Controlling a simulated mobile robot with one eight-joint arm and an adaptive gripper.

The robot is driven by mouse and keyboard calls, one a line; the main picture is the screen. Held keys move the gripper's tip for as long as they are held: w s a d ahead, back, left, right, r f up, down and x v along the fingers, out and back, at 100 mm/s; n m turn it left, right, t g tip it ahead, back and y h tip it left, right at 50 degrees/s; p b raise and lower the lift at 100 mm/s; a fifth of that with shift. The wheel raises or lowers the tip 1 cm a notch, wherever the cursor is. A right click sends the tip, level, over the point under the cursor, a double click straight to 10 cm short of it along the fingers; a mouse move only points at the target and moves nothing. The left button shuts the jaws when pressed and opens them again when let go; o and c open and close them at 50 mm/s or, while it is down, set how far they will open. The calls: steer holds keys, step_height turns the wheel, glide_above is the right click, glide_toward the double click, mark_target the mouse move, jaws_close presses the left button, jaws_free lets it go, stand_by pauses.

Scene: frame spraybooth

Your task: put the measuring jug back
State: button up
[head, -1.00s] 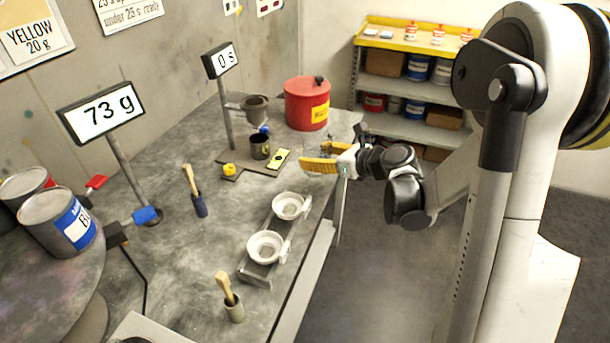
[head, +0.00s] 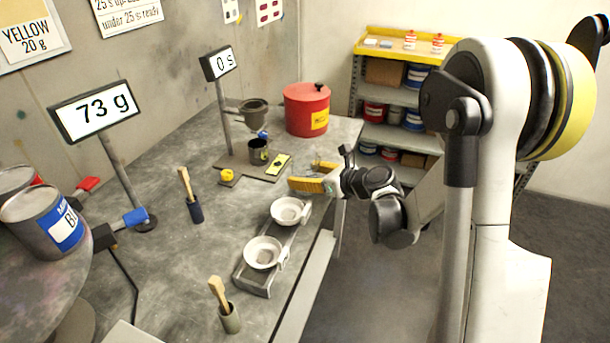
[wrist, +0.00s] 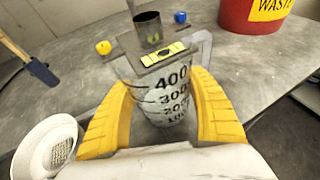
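The measuring jug (wrist: 165,90) is clear, with dark marks from 100 to 400. In the wrist view it stands between the two yellow fingers of my gripper (wrist: 165,122), which close in on its sides. In the head view my gripper (head: 308,185) is at the right edge of the bench, and the clear jug (head: 326,166) shows only faintly there. The jug looks empty. I cannot tell whether its base touches the bench.
Behind the jug are a spirit level (head: 277,164), a dark cup (head: 258,151) and a red waste can (head: 307,110). A shelf (head: 395,90) stands beyond.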

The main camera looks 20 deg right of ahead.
steer(key=shift+o, duration=1.2)
steer(key=shift+r, duration=0.2)
steer(key=p+v, duration=0.4)
steer(key=v, duration=0.8)
steer(key=s+a+r+n+g+h, duration=0.35)
steer(key=s+a+n, duration=0.45)
steer(key=n, duration=0.7)
steer(key=s+d+r+n+h, duration=0.2)
steer(key=s+r+n+h, duration=0.1)
steer(key=s+n, duration=0.9)
steer(key=shift+s+r+n+g, duration=0.2)
steer(key=shift+n+g, duration=0.25)
steer(key=shift+n, duration=0.95)
